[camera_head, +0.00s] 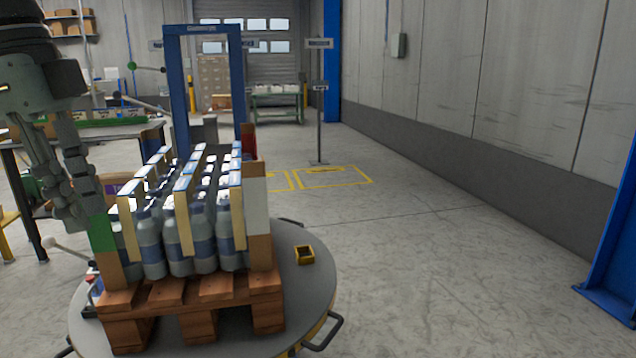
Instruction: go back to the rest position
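My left gripper (80,212) hangs fingers down at the left edge, just left of a loaded pallet. Its fingers lie close together in the picture, and I cannot tell whether a gap remains between the tips. Nothing clearly shows held in it. The tips overlap the view near a green-topped corner post (101,233); I cannot tell whether they touch it. My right gripper is out of view.
A wooden pallet (190,292) with grey bottles (203,240) and upright boards stands on a round table (310,285). A small yellow box (304,254) sits to its right. A blue frame (175,95) rises behind.

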